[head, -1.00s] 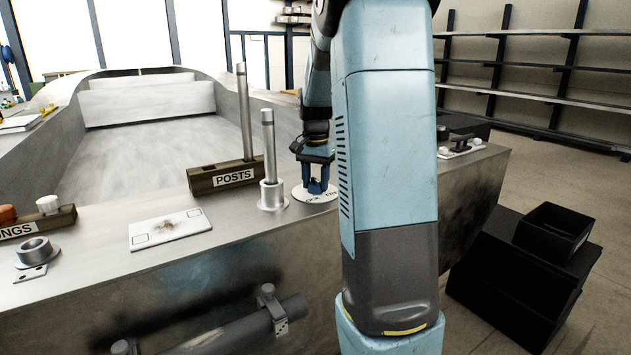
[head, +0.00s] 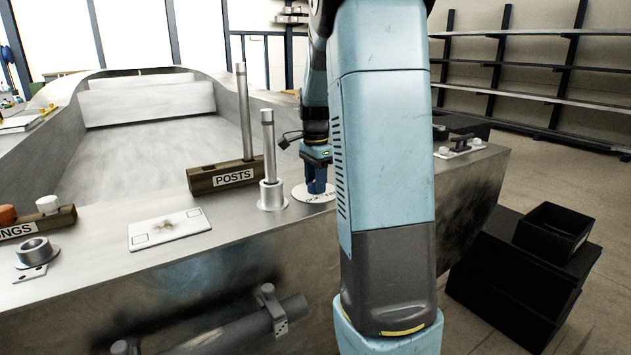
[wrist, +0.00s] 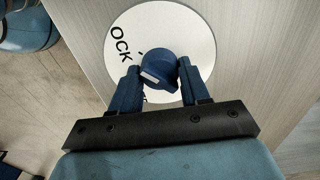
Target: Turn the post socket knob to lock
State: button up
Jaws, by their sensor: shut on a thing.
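The blue knob (wrist: 160,72) stands on a round white dial (wrist: 195,35) printed with black letters. "OCK" reads at the dial's upper left in the wrist view; other lettering lower down is mostly hidden. A white mark on the knob lies on its lower left side, below the "OCK" letters. My gripper (wrist: 159,74) is shut on the knob, one finger on each side. In the head view my gripper (head: 317,178) is over the white dial (head: 304,195), right of the socket (head: 272,196) that holds an upright metal post (head: 268,150).
A wooden block (head: 225,176) labelled POSTS holds another post, left of the socket. A white plate (head: 168,230) lies on the metal deck further left. A ring fitting (head: 37,252) sits at far left. Black boxes (head: 550,235) stand on the floor at right.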

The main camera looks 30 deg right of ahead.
aim_at(314, 180)
jog(key=shift+a, duration=0.15)
jog(key=o, duration=1)
jog(key=shift+o, duration=0.2)
jog(key=shift+r, duration=0.1)
notch_tip(314, 180, up, 14)
jog(key=shift+f, duration=0.25)
